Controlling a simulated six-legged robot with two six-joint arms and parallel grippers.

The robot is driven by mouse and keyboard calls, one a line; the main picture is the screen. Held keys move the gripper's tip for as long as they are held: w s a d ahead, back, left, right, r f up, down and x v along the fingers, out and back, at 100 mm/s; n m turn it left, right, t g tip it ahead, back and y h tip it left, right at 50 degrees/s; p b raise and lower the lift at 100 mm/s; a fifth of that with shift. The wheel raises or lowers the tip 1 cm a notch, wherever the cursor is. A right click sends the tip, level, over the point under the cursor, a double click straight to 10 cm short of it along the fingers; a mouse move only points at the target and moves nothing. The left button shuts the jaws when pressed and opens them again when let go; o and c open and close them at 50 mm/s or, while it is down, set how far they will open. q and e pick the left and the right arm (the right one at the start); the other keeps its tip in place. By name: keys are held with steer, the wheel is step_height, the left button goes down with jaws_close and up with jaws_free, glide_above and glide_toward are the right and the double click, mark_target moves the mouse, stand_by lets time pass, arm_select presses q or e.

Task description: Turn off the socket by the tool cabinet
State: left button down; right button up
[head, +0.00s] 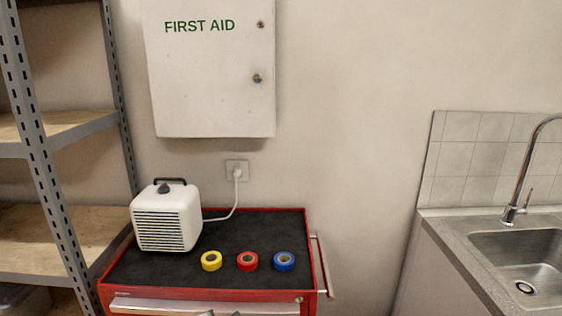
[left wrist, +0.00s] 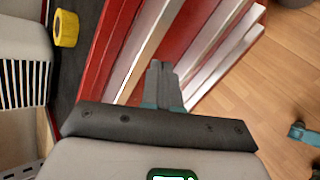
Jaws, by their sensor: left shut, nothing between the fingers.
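The wall socket (head: 231,166) is a small plate above the back edge of the red tool cabinet (head: 309,262). A white plug (head: 238,174) sits in it, and its cable (head: 236,205) runs down to a white heater (head: 167,222) on the cabinet top. The socket's switch is too small to make out. In the left wrist view, my left gripper (left wrist: 161,72) is shut and empty, in front of the cabinet's drawer fronts (left wrist: 138,52).
Yellow (head: 211,261), red (head: 247,261) and blue (head: 284,261) tape rolls lie on the cabinet's black top. A first aid box (head: 208,80) hangs above the socket. Metal shelving (head: 50,170) stands left; a sink (head: 530,255) is right. The wall right of the socket is clear.

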arm_select(q)
steer(key=s+d+f+m+g+h, duration=0.1)
steer(key=s+f+m+g, duration=0.4)
steer(key=s+f+m, duration=0.85)
steer(key=s+d+f+m+g+h, duration=0.1)
steer(key=s+f+m+g, duration=0.1)
steer(key=s, duration=0.7)
steer(key=s+d+f+m+g, duration=0.1)
steer(key=s+f+m, duration=0.3)
steer(key=s, duration=0.5)
steer(key=shift+s+d+f+g+h, duration=0.3)
steer(key=shift+s+f+g+h, duration=0.1)
steer(key=shift+f+g, duration=0.35)
arm_select(e)
steer(key=shift+c, duration=0.3)
steer(key=c, duration=0.4)
steer(key=shift+o, duration=0.2)
steer(key=shift+w, duration=0.1)
arm_select(q)
steer(key=shift+a, duration=0.15)
arm_select(e)
steer(key=shift+a, duration=0.15)
